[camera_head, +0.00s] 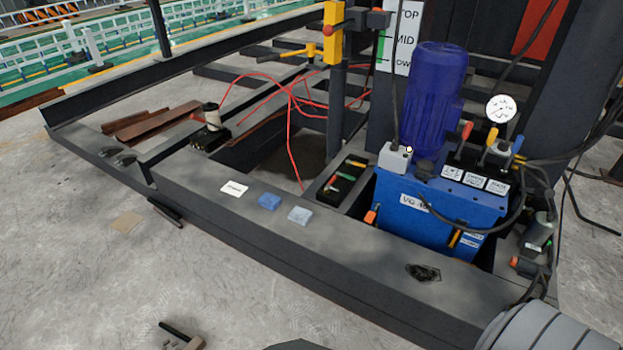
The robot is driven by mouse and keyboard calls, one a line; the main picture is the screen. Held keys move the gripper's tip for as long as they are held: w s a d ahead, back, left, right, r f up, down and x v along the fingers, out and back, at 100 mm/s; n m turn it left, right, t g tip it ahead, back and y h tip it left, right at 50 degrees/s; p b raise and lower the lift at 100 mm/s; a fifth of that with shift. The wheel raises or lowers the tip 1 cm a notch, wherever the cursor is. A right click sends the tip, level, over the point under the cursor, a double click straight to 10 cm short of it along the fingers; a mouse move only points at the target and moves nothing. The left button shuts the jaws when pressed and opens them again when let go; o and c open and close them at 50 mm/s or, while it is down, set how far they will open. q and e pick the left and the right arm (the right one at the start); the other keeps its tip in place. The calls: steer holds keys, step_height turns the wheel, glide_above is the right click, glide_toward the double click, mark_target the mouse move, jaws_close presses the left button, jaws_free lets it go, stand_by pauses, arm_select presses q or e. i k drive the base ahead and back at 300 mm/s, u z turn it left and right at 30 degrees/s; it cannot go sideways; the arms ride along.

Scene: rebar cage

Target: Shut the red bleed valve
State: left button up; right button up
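A blue hydraulic power unit (440,205) with a dark blue motor (433,95) stands at the right of the steel frame. Three levers rise from its top: a red-handled lever (467,131), a yellow one (492,133) and a blue one (517,143). White labels below them are too small to read. An orange-red knob (371,216) sits low at the unit's left front corner, and another (515,262) is at the lower right. I cannot tell for sure which red part is the bleed valve, or whether it is open. Neither gripper is clearly in view.
A pressure gauge (500,108) stands above the levers, and black hoses loop around the unit's right side. A dark steel beam (300,255) runs across the front. A tray (347,183) with coloured tools sits left of the unit.

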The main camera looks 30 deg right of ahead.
mark_target(334, 177)
steer(key=z, duration=0.05)
steer(key=i, duration=0.85)
steer(key=z, duration=0.45)
